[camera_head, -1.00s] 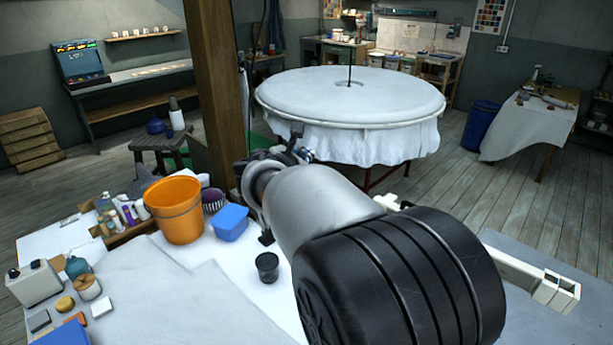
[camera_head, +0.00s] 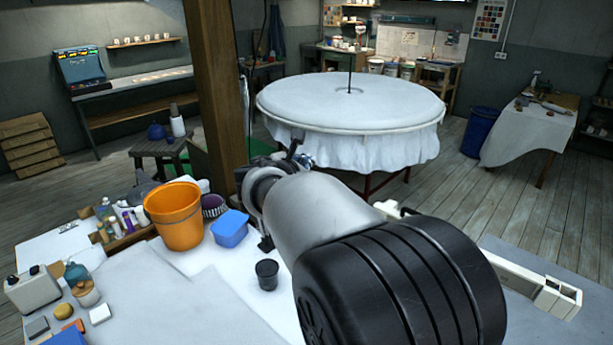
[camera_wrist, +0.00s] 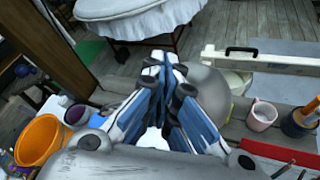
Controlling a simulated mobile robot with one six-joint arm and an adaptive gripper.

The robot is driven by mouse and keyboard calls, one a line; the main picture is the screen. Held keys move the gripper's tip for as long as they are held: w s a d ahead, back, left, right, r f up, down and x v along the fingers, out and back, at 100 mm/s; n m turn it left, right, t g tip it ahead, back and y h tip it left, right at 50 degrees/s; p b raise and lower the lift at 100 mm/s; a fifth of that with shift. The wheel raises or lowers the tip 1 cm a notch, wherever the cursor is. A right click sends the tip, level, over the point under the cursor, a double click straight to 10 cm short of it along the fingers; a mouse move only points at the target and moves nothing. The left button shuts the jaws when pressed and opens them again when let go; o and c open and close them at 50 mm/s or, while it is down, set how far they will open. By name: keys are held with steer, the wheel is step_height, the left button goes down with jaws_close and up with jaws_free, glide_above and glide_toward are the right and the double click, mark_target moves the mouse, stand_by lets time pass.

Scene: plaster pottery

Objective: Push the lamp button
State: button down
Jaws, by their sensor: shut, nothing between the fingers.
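My gripper (camera_wrist: 162,68) is shut and empty in the middle of the wrist view, its blue and white fingers together at the tips. In the head view my own arm hides most of it; only small parts show beyond the forearm. No lamp or lamp button can be made out for certain in either view. A large rounded grey surface shows just behind the fingers in the wrist view; I cannot tell what it is.
An orange bucket (camera_head: 176,222), a blue container (camera_head: 230,230) and a dark cup (camera_head: 267,275) stand on the near table. A wooden post (camera_head: 219,85) rises behind them. A round cloth-covered table (camera_head: 350,105) stands beyond. A pink cup (camera_wrist: 262,116) is right of the gripper.

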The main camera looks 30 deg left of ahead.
stand_by(0.4)
steer(key=shift+w+d+f+b, duration=0.1)
steer(key=shift+w+f+b, duration=0.1)
steer(key=shift+f+b, duration=0.2)
steer(key=shift+f, duration=0.15)
stand_by(0.5)
steer(key=shift+s+r, duration=0.25)
steer(key=shift+r, duration=0.3)
step_height(320, 180, up, 5)
steer(key=s+p, duration=0.2)
steer(key=p, duration=0.2)
steer(key=shift+s+a+r, duration=0.15)
steer(key=shift+s+a, duration=0.2)
steer(key=shift+a, duration=0.1)
